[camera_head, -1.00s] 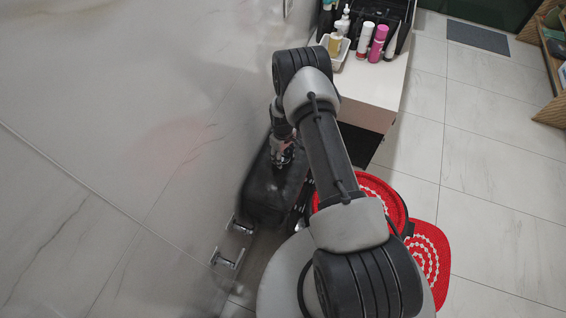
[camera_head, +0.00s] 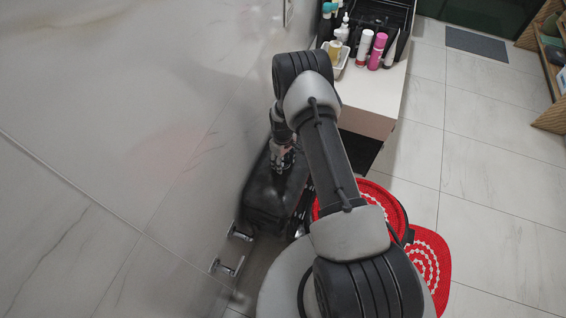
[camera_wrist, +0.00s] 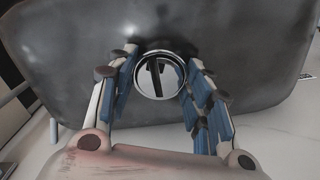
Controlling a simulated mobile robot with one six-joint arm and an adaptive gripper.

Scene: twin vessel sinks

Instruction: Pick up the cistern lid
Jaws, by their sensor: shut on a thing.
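The cistern lid (camera_head: 268,192) is the dark, glossy top of the black cistern against the wall, left of centre in the head view. In the wrist view the dark grey lid (camera_wrist: 75,60) fills the upper part, with a round chrome button (camera_wrist: 159,76) on it. My gripper (camera_wrist: 160,84) has its fingers on both sides of this button and is shut on it. In the head view my gripper (camera_head: 282,163) is over the lid, and my arm hides the lid's right side. I cannot tell whether the lid is apart from the cistern.
Two chrome wall fittings (camera_head: 229,267) are below the cistern. A white counter (camera_head: 375,92) with bottles and a black box stands behind my arm. Red mats (camera_head: 430,262) lie on the right.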

